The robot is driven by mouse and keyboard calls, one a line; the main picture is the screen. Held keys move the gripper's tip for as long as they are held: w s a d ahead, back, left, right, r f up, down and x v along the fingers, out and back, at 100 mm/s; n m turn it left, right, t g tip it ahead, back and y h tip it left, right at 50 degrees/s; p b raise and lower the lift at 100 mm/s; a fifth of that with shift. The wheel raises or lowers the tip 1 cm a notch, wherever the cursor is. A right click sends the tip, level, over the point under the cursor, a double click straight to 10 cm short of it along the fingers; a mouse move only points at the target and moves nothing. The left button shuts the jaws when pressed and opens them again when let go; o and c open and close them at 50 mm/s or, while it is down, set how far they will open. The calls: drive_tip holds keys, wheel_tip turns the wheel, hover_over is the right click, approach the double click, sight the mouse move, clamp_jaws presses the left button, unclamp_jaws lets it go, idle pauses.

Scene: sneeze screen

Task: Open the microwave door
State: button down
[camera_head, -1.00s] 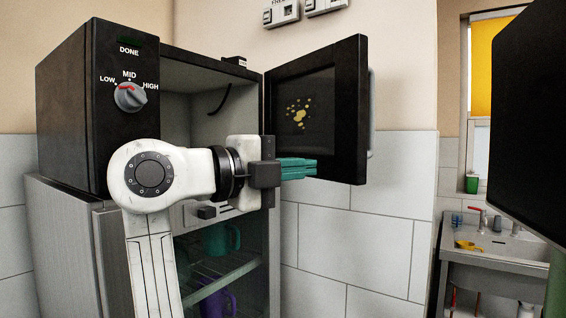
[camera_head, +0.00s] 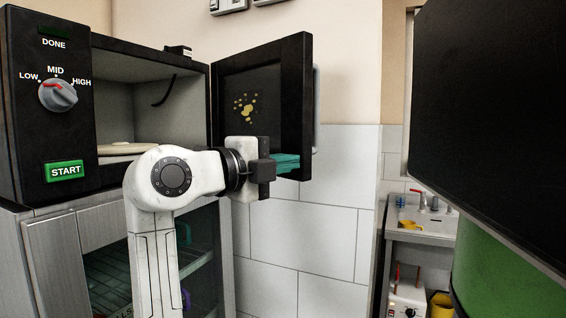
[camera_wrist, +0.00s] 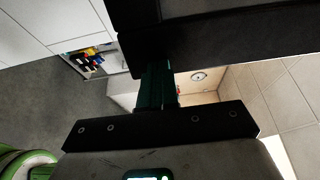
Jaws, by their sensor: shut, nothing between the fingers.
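The black microwave (camera_head: 40,118) stands at the left in the head view, with its dial, a green START button (camera_head: 65,171) and a lit-up look inside the open cavity. Its door (camera_head: 262,90) is swung wide open to the right, with yellow stains on its inner face. My gripper (camera_head: 287,163) is shut and empty, with teal fingers side by side at the lower edge of the door. In the wrist view, my gripper (camera_wrist: 158,85) reaches the dark door edge (camera_wrist: 220,40). I cannot tell whether they touch.
A metal cabinet (camera_head: 55,262) with a glass front is below the microwave. A dark panel (camera_head: 490,120) fills the right side, close by. A sink (camera_head: 425,215) with a red tap and yellow cup stands behind. Tiled wall lies behind the door.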

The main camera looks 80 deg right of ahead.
sight(310, 160)
drive_tip(key=s+d, duration=0.1)
drive_tip(key=d, duration=0.1)
drive_tip(key=s+d+n+t+b, duration=0.1)
drive_tip(key=s, duration=0.1)
drive_tip(key=s+d+t+h+b, duration=0.1)
drive_tip(key=d, duration=0.1)
drive_tip(key=shift+s+d+f, duration=0.1)
drive_tip(key=shift+s+d, duration=0.2)
drive_tip(key=shift+d, duration=0.1)
drive_tip(key=shift+a, duration=0.2)
